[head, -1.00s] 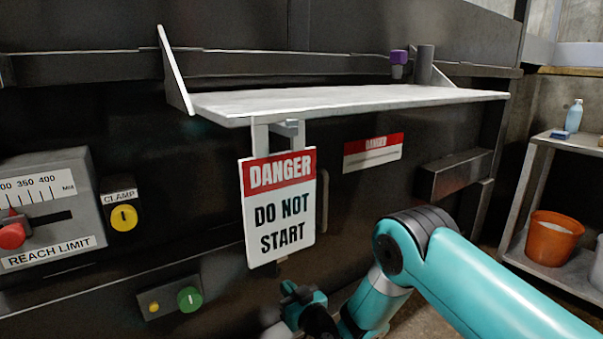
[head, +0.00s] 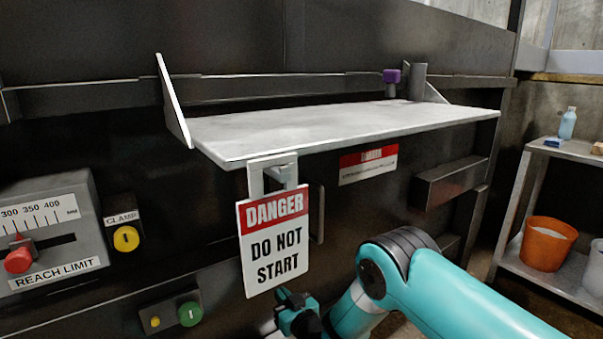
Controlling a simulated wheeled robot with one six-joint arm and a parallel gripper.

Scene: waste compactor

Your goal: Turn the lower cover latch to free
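I cannot pick out the lower cover latch for certain in the head view. A grey bracket (head: 272,172) hangs under the front edge of the pale shelf, with a white and red DANGER DO NOT START sign (head: 271,262) hanging from it. A dark upright handle-like bar (head: 317,213) shows just right of the sign. A purple knob (head: 391,76) stands at the back right of the shelf. The end of my teal arm, with my gripper (head: 292,305), is low in the view, just below the sign's lower right corner.
The pale shelf (head: 340,128) juts from the dark machine above my arm. A yellow CLAMP knob (head: 126,238), REACH LIMIT box (head: 50,225) and green button (head: 190,314) are at left. A side rack (head: 515,255) with an orange bucket (head: 546,243) stands at right.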

